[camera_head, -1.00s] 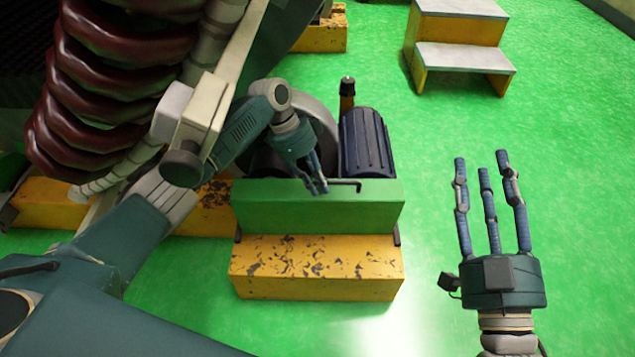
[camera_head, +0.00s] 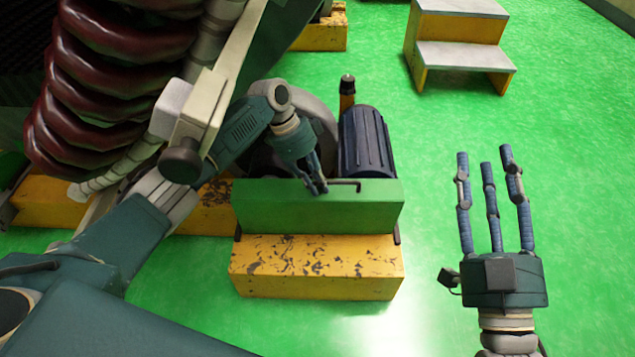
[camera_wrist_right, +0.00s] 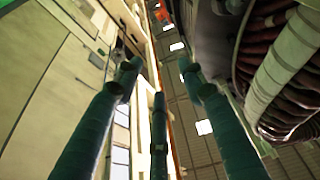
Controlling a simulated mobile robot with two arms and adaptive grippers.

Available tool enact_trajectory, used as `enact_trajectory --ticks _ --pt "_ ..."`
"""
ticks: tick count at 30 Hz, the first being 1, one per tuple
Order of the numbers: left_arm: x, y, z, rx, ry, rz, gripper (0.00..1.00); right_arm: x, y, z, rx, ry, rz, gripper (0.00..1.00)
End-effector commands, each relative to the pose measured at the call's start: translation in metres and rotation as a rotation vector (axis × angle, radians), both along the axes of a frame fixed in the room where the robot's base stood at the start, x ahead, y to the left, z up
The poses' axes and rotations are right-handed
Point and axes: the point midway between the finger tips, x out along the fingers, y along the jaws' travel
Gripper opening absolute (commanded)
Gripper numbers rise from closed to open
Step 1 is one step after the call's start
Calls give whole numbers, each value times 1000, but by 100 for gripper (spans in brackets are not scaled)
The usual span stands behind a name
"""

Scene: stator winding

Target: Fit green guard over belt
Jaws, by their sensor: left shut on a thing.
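The green guard (camera_head: 315,210) is a long box-like cover in the head view. It sits at the front of the machine, directly above the yellow base (camera_head: 315,270). A thin dark handle (camera_head: 350,184) runs along its top. My left gripper (camera_head: 319,187) reaches down from the upper left and is shut on the guard at this handle. The belt cannot be seen; the guard and my left arm cover that area. My right gripper (camera_head: 488,175) is open and empty, fingers spread and pointing up, well right of the guard. Its fingers also show in the right wrist view (camera_wrist_right: 155,95).
A dark blue motor (camera_head: 367,145) and a grey wheel (camera_head: 318,120) stand behind the guard. Large dark red coils (camera_head: 95,100) fill the upper left. Yellow steps with grey treads (camera_head: 465,55) stand at the back right.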

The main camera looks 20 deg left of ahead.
Motion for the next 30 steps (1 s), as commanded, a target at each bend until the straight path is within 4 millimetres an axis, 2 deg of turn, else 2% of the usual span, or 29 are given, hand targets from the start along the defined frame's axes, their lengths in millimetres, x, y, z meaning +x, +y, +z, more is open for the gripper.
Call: enact_trajectory --ticks 30 --pt "1 -1 -4 -4 -5 0 0 -4 0 14 17 -60 4 40"
